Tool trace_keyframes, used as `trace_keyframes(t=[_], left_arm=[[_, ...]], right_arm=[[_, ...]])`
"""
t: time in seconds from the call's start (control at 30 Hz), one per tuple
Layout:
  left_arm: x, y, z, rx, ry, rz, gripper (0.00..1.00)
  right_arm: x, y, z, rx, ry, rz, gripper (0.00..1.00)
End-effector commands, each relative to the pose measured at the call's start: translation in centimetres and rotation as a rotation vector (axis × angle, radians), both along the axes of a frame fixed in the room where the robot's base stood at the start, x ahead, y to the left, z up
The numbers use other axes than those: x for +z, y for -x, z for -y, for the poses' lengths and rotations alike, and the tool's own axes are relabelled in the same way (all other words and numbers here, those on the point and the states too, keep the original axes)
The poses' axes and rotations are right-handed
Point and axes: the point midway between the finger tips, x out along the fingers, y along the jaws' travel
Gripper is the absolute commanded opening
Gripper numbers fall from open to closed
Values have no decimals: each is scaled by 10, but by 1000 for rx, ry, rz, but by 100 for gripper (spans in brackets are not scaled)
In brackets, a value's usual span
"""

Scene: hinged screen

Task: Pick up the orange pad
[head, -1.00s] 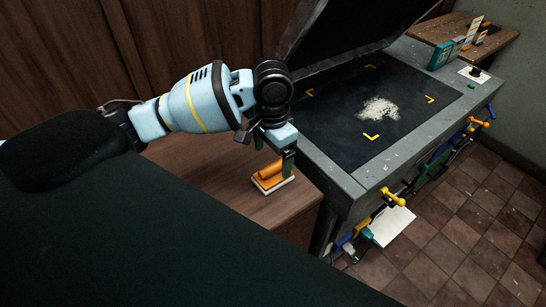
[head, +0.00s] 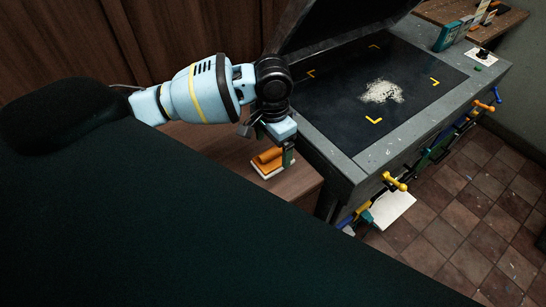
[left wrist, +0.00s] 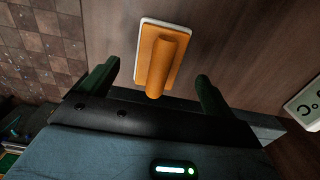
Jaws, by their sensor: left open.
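The orange pad (head: 266,161) has a rounded orange handle on top and a white base. It lies on the brown wooden surface (head: 205,148) left of the grey screen table. In the left wrist view the pad (left wrist: 157,58) lies just ahead of the fingers, its handle end near the gap between them. My left gripper (head: 274,152) is over the pad in the head view. In the left wrist view the left gripper (left wrist: 158,84) shows two dark green fingers apart, with nothing held. My right gripper is not in view.
The grey screen table (head: 345,165) stands close to the right, its hinged lid (head: 330,22) raised. A pale powder patch (head: 381,92) and yellow corner marks lie on its dark bed. Coloured clamps (head: 395,182) stick out from its front edge. A white device (left wrist: 304,103) lies at the right in the wrist view.

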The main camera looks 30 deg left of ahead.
Motion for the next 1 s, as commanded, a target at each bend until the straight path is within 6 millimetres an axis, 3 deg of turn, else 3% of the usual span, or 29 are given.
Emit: trace_keyframes(t=[0.2, 0.53, 0.9, 1.0], left_arm=[[-30, 1, 1, 0, -1, -3, 89], [-35, 1, 1, 0, 0, 1, 89], [-35, 1, 1, -1, 0, 1, 41], [-35, 1, 1, -1, -1, 1, 40]], right_arm=[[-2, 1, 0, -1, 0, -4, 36], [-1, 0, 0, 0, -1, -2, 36], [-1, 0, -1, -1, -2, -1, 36], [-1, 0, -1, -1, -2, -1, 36]])
